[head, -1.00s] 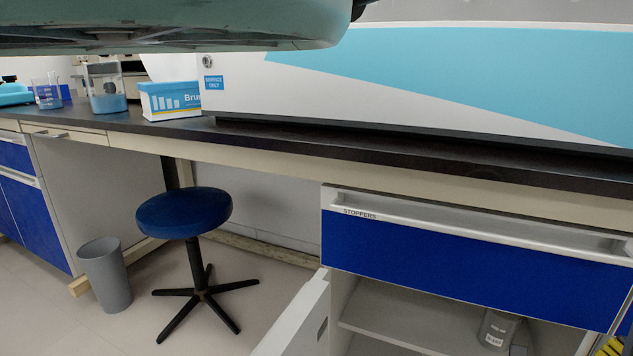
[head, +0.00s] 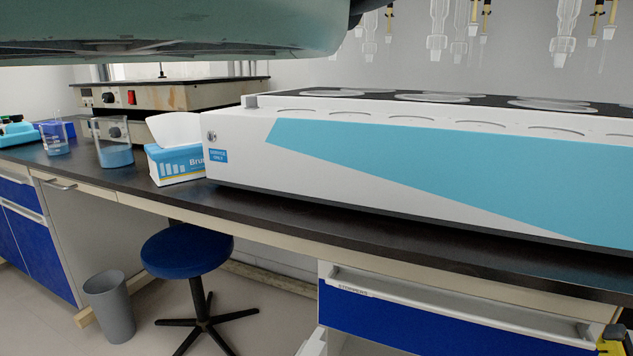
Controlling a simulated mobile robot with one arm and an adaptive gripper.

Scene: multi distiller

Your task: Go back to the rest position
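My gripper is not in view. A large grey-green rounded part, which looks like a link of my arm, fills the top left of the head view. The multi distiller, a long white unit with a light blue panel (head: 400,160), stands on the dark bench top (head: 330,222). Round plates (head: 433,98) sit in its black top. Several pieces of clear glassware (head: 437,35) hang above and behind it.
A tissue box (head: 178,163), beakers (head: 115,150) and an older heater unit (head: 170,95) stand on the bench at left. Below are a blue stool (head: 187,250), a grey bin (head: 109,305) and a blue drawer (head: 420,328). A small yellow item (head: 612,346) shows at lower right, unclear.

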